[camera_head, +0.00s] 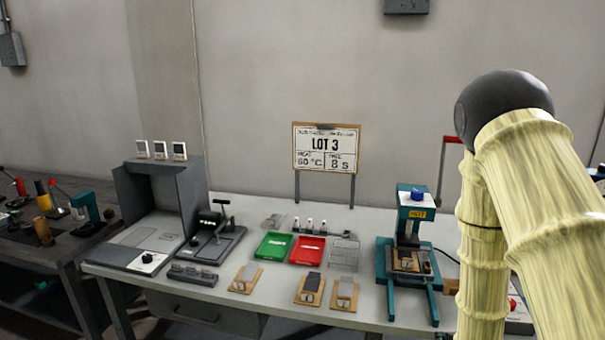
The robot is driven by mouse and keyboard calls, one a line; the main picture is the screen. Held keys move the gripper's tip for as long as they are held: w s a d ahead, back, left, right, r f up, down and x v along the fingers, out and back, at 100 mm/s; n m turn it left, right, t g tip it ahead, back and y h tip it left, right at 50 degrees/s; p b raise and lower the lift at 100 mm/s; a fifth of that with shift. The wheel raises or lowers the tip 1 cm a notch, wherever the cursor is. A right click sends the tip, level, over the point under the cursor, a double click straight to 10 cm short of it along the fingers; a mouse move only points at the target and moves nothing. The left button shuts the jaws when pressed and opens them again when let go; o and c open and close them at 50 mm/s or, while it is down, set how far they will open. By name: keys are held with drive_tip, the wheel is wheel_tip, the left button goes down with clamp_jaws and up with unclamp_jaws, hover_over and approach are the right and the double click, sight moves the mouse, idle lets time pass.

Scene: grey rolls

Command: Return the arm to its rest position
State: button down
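My arm shows at the right of the head view as pale yellow, bamboo-like links with a dark grey rounded joint at the top. It is bent, with one link going down behind the other toward the bottom edge. My gripper is not in the picture, so whether it is open or shut does not show. The arm hides part of the right end of the workbench (225,290).
On the bench stand a teal press (408,255), a green tray (273,246), a red tray (307,251), a wire rack (344,253), small wooden boards (310,289) and a grey booth (160,215). A darker bench (60,245) stands left.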

drive_tip(key=s+a+f+g+y, duration=0.1)
drive_tip(key=s+a+f+g, duration=0.25)
drive_tip(key=s+f, duration=0.5)
drive_tip(key=s+a+f+g, duration=0.2)
drive_tip(key=s+a+f, duration=0.2)
drive_tip(key=s+f, duration=0.45)
drive_tip(key=s+a+f+g, duration=0.2)
drive_tip(key=s+f, duration=0.1)
drive_tip(key=s, duration=0.6)
drive_tip(key=s+a+f+n+g+y, duration=0.1)
drive_tip(key=s+a+f+g, duration=0.2)
drive_tip(key=s, duration=0.6)
drive_tip(key=shift+s+a+f, duration=0.2)
drive_tip(key=shift+s+a, duration=0.05)
drive_tip(key=shift+a, duration=0.05)
